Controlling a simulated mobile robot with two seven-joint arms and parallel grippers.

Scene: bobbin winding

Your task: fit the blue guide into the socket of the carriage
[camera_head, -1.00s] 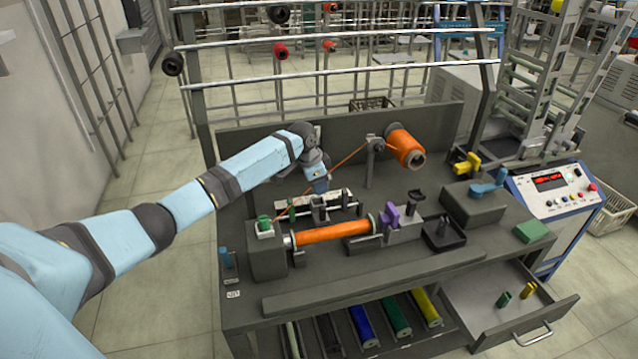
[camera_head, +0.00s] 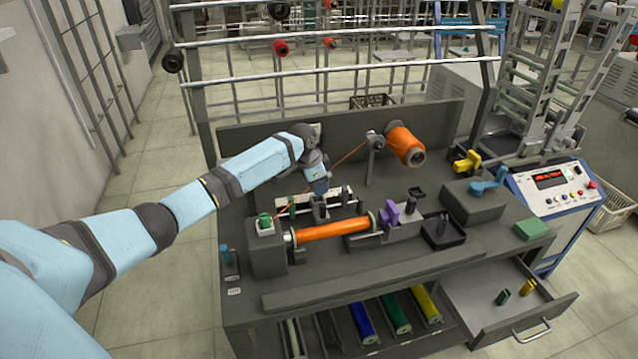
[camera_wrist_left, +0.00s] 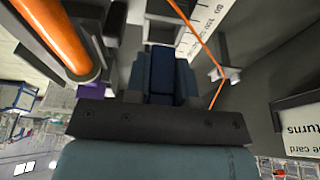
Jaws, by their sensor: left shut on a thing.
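My left gripper (camera_head: 320,189) points down over the carriage (camera_head: 321,211) behind the orange bobbin. In the left wrist view it (camera_wrist_left: 161,88) is shut on the blue guide (camera_wrist_left: 162,68), a dark blue block between its fingers. The guide's far end is close to the grey carriage part (camera_wrist_left: 160,22). In the head view the guide is mostly hidden by the gripper, and I cannot tell whether it is in the socket. My right gripper is not in view.
The orange bobbin (camera_head: 333,231) lies in front of the carriage, with a purple part (camera_head: 389,213) at its right end. An orange thread (camera_wrist_left: 202,38) runs close beside the gripper. A green part (camera_head: 265,221) stands at the left. The drawer (camera_head: 515,315) is open at the lower right.

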